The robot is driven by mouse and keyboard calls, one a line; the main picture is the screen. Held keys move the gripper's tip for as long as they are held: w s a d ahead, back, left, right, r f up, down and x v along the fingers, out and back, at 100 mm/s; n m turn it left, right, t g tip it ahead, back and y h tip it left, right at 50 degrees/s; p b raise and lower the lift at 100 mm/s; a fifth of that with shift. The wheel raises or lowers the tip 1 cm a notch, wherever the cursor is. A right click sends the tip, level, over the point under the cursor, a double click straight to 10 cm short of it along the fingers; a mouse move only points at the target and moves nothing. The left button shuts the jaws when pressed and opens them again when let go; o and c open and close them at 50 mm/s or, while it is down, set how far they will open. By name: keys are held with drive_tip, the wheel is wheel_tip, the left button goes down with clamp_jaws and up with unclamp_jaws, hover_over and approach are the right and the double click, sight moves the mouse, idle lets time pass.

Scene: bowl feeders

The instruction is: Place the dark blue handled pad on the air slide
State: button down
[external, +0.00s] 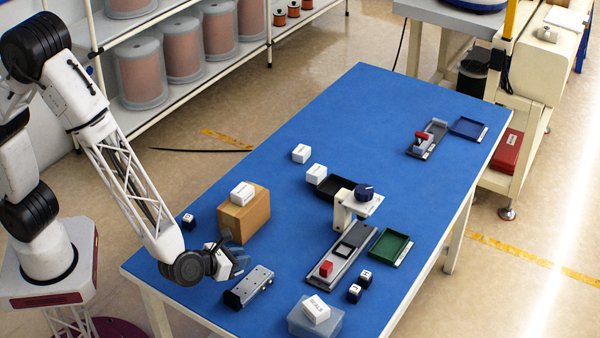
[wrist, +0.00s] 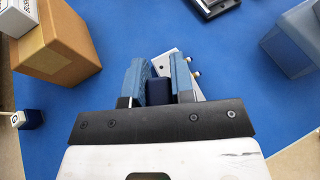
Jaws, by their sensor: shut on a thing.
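My gripper (wrist: 160,85) is shut on a dark blue piece (wrist: 159,92), seen between its two blue fingers in the wrist view. This looks like the handled pad; only a small part of it shows. A grey metal block with holes and small side fittings (wrist: 183,66), which looks like the air slide, lies partly hidden behind the fingers. In the external view this block (external: 249,287) lies on the blue table, just in front and right of my gripper (external: 236,264). The held piece is not clear there, and I cannot tell whether it touches the block.
A cardboard box (external: 244,212) with a white box (external: 242,193) on it stands behind my gripper. A translucent bin (external: 303,322) with a white box stands front right. A long grey track (external: 342,250) with a red block lies right.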

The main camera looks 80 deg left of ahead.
drive_tip(key=shift+w+d+f, duration=0.1)
drive_tip(key=shift+w+d, duration=0.25)
drive_tip(key=shift+w, duration=0.4)
drive_tip(key=shift+w+d+f, duration=0.1)
drive_tip(key=shift+w+d, duration=0.2)
drive_tip(key=shift+w, duration=0.45)
drive_tip(key=shift+f, duration=1.7)
drive_tip(key=shift+f, duration=0.1)
drive_tip(key=c, duration=1)
unclamp_jaws()
drive_tip(key=shift+s, duration=0.1)
drive_tip(key=shift+v, duration=5.95)
